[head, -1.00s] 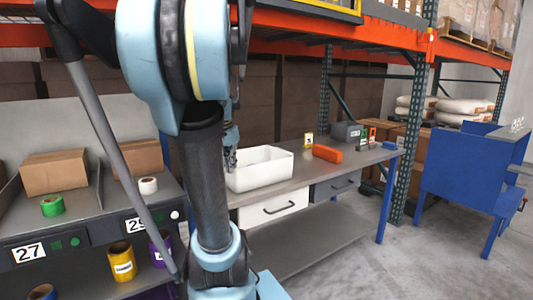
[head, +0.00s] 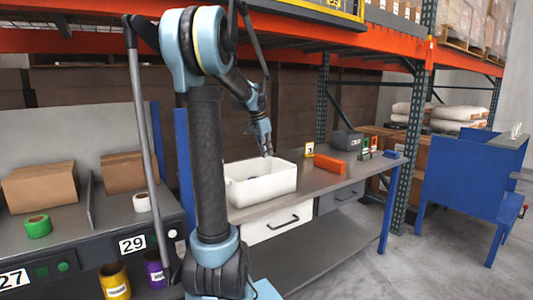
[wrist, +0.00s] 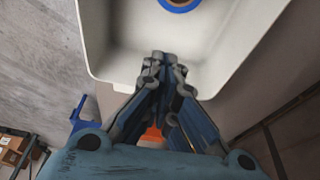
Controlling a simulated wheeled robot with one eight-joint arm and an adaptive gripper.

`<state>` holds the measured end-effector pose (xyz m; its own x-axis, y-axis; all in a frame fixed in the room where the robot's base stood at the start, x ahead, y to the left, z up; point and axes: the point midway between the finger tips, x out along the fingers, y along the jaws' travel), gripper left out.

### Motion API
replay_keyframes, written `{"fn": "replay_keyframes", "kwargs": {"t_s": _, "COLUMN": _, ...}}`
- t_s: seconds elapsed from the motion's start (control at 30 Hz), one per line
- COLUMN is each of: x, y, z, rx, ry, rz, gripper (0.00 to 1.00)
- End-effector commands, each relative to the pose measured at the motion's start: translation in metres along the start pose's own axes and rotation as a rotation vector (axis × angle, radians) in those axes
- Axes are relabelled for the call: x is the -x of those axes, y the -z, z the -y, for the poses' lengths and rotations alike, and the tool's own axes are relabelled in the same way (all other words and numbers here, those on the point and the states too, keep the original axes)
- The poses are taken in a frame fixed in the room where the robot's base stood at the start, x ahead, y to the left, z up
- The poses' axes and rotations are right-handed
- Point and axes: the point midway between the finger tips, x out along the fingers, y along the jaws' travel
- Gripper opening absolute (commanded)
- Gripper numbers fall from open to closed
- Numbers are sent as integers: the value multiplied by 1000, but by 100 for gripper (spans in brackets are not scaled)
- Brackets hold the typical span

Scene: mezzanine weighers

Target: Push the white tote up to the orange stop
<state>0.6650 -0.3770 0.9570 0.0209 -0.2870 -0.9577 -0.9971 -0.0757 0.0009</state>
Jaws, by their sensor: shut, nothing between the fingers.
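The white tote (head: 265,188) stands upright on the grey bench, left of the orange stop (head: 326,165). A narrow gap shows between them in the head view. In the wrist view the tote (wrist: 112,72) fills the upper middle, with a blue-rimmed roll (wrist: 180,4) inside. My gripper (head: 267,153) is shut and empty, pointing down at the tote's far right side. Its tips (wrist: 165,62) overlap the tote's wall in the wrist view; I cannot tell whether they touch. A bit of orange (wrist: 152,136) shows between the finger links.
A rack post (head: 322,110) rises behind the bench (head: 300,193). Left is a shelf unit with cardboard boxes (head: 40,185). A blue cart (head: 465,180) stands right.

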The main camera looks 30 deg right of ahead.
Motion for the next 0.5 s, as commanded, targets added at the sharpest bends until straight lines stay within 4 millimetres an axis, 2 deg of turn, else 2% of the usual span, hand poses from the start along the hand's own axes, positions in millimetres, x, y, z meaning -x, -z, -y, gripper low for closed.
{"fn": "replay_keyframes", "kwargs": {"t_s": 0.43, "x": -76, "y": -2, "z": 2, "rx": 4, "ry": 1, "rz": 0, "gripper": 0}}
{"fn": "replay_keyframes", "kwargs": {"t_s": 0.5, "x": -77, "y": 12, "z": 1, "rx": 1, "ry": 1, "rz": 0, "gripper": 0}}
